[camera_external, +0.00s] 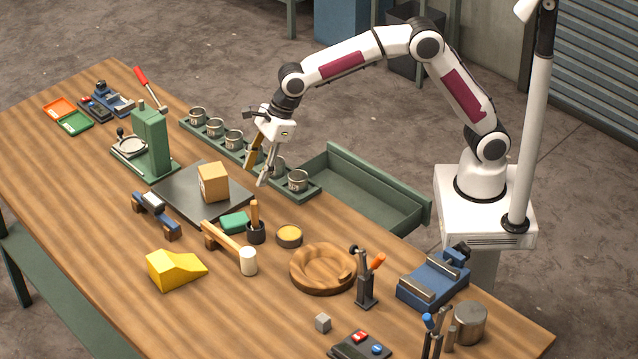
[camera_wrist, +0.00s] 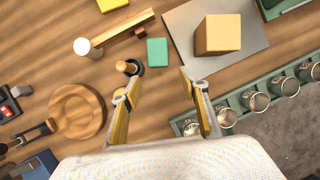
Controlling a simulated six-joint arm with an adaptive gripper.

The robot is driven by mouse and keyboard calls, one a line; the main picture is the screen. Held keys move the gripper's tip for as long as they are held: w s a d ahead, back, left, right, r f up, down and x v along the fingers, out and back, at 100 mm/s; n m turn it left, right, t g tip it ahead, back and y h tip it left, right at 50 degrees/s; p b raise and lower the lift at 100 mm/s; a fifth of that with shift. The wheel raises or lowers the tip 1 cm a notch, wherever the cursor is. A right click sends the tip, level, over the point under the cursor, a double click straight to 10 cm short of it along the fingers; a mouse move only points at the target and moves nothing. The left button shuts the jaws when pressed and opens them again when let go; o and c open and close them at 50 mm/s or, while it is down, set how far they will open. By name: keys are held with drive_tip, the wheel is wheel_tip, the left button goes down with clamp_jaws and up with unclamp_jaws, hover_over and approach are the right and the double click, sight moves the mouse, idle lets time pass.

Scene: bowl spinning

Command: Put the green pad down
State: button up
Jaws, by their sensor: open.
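The green pad (camera_external: 235,222) lies flat on the wooden table, between the dark plate and the black holder with a wooden handle. It also shows in the wrist view (camera_wrist: 157,51), above and between my fingers and apart from them. My gripper (camera_external: 260,176) is open and empty, raised above the table near the row of metal cups. In the wrist view my gripper (camera_wrist: 160,84) has its two fingers spread wide with nothing between them.
A wooden block (camera_external: 213,183) sits on the dark plate (camera_external: 176,194). The black holder (camera_external: 256,233), a mallet (camera_external: 230,247) and a yellow tin (camera_external: 289,236) stand close to the pad. A wooden bowl (camera_external: 322,268) is further right. Metal cups (camera_external: 234,138) line the back edge.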

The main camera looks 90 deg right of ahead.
drive_tip(key=s+d+r+n, duration=0.5)
drive_tip(key=s+n, duration=0.3)
drive_tip(key=s, duration=0.2)
drive_tip(key=s+d+r+n, duration=0.5)
drive_tip(key=s+n, duration=0.2)
drive_tip(key=s, duration=0.3)
drive_tip(key=s+d+f+n, duration=0.2)
drive_tip(key=s+n, duration=0.5)
drive_tip(key=s, duration=0.3)
drive_tip(key=s+d+f+n+t+h, duration=0.1)
drive_tip(key=s+d+f+n, duration=0.1)
drive_tip(key=s+n, duration=0.5)
drive_tip(key=s, duration=0.3)
drive_tip(key=shift+s+d+n+h, duration=0.3)
drive_tip(key=shift+s+d+n, duration=0.1)
drive_tip(key=shift+f, duration=0.15)
drive_tip(key=shift+c, duration=0.3)
